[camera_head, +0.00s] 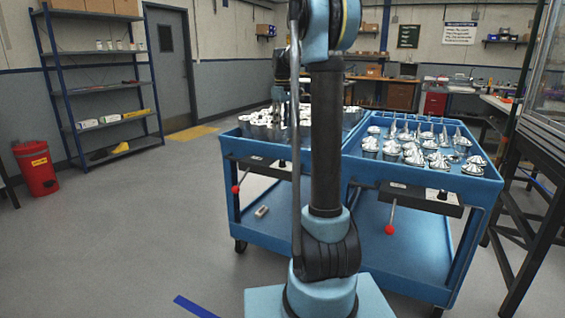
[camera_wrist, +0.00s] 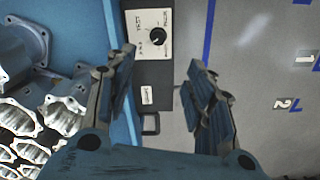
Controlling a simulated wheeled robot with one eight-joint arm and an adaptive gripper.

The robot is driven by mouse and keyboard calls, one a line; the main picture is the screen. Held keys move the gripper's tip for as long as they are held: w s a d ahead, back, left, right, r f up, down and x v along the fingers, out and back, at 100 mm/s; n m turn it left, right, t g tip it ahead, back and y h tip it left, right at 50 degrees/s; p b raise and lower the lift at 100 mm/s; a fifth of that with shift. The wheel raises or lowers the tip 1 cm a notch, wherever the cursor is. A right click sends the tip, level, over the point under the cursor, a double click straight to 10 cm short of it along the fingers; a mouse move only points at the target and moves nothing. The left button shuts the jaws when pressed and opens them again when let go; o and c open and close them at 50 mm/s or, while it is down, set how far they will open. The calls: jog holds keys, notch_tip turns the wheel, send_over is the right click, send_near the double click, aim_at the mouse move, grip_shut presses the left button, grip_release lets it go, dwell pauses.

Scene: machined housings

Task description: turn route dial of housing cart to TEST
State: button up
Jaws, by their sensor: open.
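The route dial (camera_wrist: 158,38) is a round black knob on a white plate, fixed to a dark strip beside a blue tray wall in the wrist view. Printed words surround it; one looks like TEST, at the upper left. The knob's exact setting is too small to tell. My gripper (camera_wrist: 160,60) is open and empty, its fingers on either side below the dial, apart from it. In the head view the housing cart (camera_head: 240,215) is blue and stands left of a similar cart, partly hidden by my arm. Metal housings (camera_wrist: 62,112) fill its tray.
A second blue cart (camera_head: 468,185) with metal parts adjoins on the right. Red-knobbed levers (camera_head: 390,229) hang from the cart fronts. A red bin (camera_head: 38,172) and shelves (camera_head: 105,88) stand at the left. The floor at front left is clear apart from blue tape.

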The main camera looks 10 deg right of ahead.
aim_at(282, 163)
jog(key=f, duration=1.7)
jog(key=shift+w+f, duration=0.2)
jog(key=shift+f, duration=0.05)
jog(key=c, duration=1.1)
